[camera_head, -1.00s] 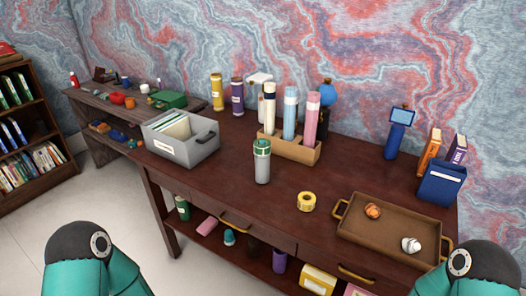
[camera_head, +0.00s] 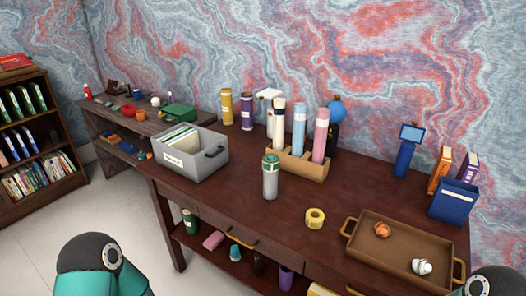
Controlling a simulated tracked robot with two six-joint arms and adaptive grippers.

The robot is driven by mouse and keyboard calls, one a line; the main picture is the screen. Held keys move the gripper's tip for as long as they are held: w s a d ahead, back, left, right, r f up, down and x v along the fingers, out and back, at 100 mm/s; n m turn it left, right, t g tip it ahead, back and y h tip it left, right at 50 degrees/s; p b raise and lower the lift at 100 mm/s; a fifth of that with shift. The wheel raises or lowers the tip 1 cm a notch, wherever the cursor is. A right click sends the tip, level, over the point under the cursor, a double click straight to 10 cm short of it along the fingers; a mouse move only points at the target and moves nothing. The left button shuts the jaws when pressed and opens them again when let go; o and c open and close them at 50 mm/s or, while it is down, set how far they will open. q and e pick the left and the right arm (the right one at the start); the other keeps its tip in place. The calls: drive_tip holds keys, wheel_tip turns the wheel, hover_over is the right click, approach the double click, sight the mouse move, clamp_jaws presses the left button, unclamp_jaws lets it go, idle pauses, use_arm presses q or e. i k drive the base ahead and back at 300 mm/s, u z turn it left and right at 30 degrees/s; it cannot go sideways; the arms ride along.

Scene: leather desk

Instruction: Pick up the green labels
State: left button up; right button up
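I cannot clearly make out loose green labels. A grey cylinder (camera_head: 270,182) with a green top stands upright near the middle of the dark wooden desk (camera_head: 225,205); whether its green part is a label I cannot tell. A grey file box (camera_head: 207,164) at the desk's left end holds upright papers or folders with some green edges and has a white label on its front. Only upper parts of my two arms show, at the bottom left and bottom right corners. Both my grippers are out of view.
A yellow tape roll (camera_head: 315,218) lies right of the cylinder. A brown tray (camera_head: 368,256) holds an orange lump and a white object. A blue box (camera_head: 453,202) is at the right. The desk's front left is clear.

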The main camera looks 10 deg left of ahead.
sight(268, 166)
drive_tip(key=u, duration=0.65)
drive_tip(key=i, duration=0.2)
drive_tip(key=z, duration=3.05)
drive_tip(key=k, duration=2)
drive_tip(key=z, duration=0.95)
drive_tip(key=i, duration=0.1)
drive_tip(key=u, duration=2.5)
drive_tip(key=i, duration=1)
drive_tip(key=z, duration=0.05)
